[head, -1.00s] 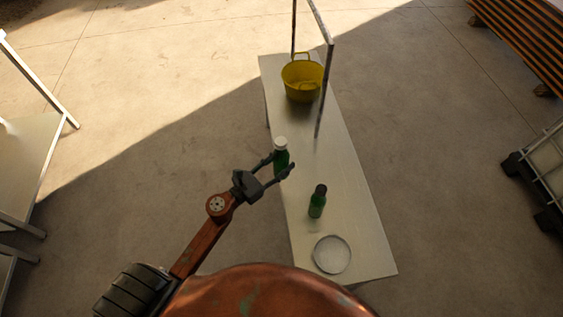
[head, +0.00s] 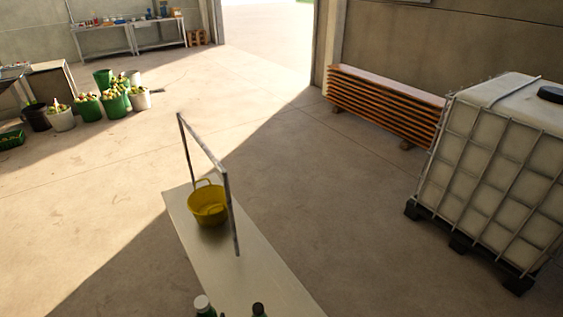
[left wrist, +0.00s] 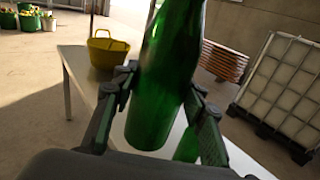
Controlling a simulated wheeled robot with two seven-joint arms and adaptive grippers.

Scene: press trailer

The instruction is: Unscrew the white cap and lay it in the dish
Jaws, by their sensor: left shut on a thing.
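The white cap (head: 202,301) sits on a green bottle at the bottom edge of the head view; most of that bottle is cut off. In the left wrist view my left gripper (left wrist: 160,100) is shut on the green bottle (left wrist: 165,75), with a finger on each side of its body. The bottle's top and cap are out of that view. I cannot tell whether its base touches the table. A dark-capped bottle (head: 258,309) stands to the right in the head view, mostly cut off. The dish and my right gripper are not in view.
The narrow metal table (head: 250,270) carries a yellow bucket (head: 207,204) at its far end, beside an upright metal frame (head: 231,215). A caged white tank (head: 500,160) and stacked slatted boards (head: 385,105) stand right. Buckets of fruit (head: 112,100) stand far left.

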